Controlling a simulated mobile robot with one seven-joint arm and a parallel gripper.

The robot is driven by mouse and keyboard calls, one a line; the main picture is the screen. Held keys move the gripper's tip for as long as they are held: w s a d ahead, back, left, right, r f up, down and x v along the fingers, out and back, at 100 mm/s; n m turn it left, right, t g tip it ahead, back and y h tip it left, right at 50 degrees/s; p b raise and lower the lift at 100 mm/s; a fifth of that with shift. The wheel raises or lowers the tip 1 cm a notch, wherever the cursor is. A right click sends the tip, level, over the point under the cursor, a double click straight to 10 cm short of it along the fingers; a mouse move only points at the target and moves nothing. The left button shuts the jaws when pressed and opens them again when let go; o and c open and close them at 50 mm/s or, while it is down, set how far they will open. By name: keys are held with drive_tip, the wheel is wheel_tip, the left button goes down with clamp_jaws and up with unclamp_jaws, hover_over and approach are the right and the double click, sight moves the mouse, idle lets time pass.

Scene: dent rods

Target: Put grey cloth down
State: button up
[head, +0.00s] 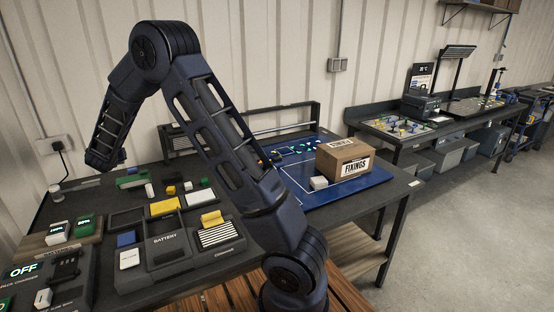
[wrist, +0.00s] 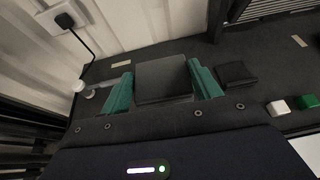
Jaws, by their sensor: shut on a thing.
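My gripper (wrist: 163,88) shows in the wrist view with two teal fingers. It is shut on a dark grey, square, folded-looking piece, which I take to be the grey cloth (wrist: 163,78). The cloth sits between the fingers, above or at the dark bench top (wrist: 118,72); I cannot tell whether it touches it. In the head view my arm reaches down over the bench's back left part, and the fingers and cloth cannot be made out there.
A flat black square piece (wrist: 236,75) lies right of my gripper. Trays and coloured blocks fill the bench middle. A FIXINGS box (head: 343,160) stands on a blue mat (head: 365,181) at right.

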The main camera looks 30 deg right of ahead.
drive_tip(key=w+d+r+m+g+h, duration=0.15)
drive_tip(key=w+d+m+h, duration=0.25)
drive_tip(key=d, duration=1.1)
drive_tip(key=w+d+m+g+h, duration=0.3)
drive_tip(key=w+d, duration=0.1)
drive_tip(key=d, duration=1.1)
drive_tip(key=w+d+r+m+g+h, duration=0.15)
drive_tip(key=w+d+m+h, duration=0.25)
drive_tip(key=d, duration=1.1)
drive_tip(key=m+g+h, duration=0.1)
drive_tip(key=m+g, duration=1)
drive_tip(key=g, duration=0.2)
hover_over(297, 159)
drive_tip(key=f, duration=0.1)
wheel_tip(297, 159, down, 20)
drive_tip(key=shift+s+a+r, duration=0.1)
drive_tip(key=shift+a+r, duration=0.05)
